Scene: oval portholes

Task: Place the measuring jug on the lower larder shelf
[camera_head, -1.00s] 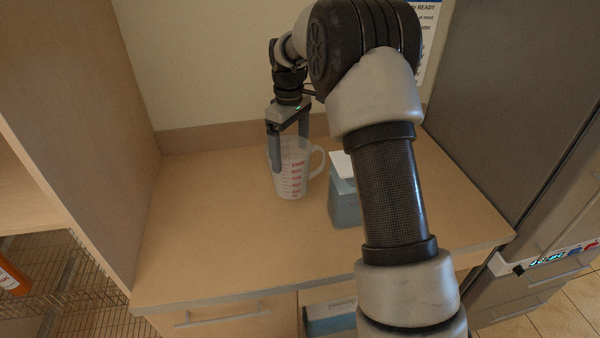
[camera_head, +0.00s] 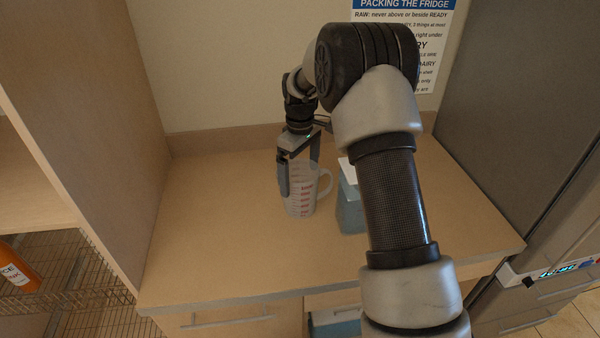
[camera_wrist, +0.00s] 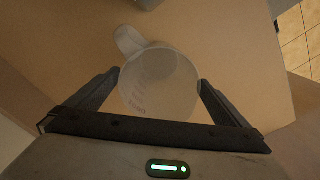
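The measuring jug (camera_head: 302,199) is a translucent pale cup with red markings and a handle on its right. It is upright at the counter, left of the blue box; I cannot tell whether its base touches the counter. My gripper (camera_head: 299,176) comes from above, with one finger on each side of the jug, and is shut on it. In the wrist view the jug (camera_wrist: 160,85) lies between the fingertips (camera_wrist: 160,80), which meet its sides, with the handle pointing up and left. The lower larder shelf cannot be identified for certain.
A blue box with a white top (camera_head: 350,207) stands close to the jug's handle. A tall wooden panel (camera_head: 95,110) bounds the counter (camera_head: 220,255) on the left. Wire shelving (camera_head: 85,285) with an orange bottle (camera_head: 18,272) lies beyond it. A dark fridge (camera_head: 510,100) is right.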

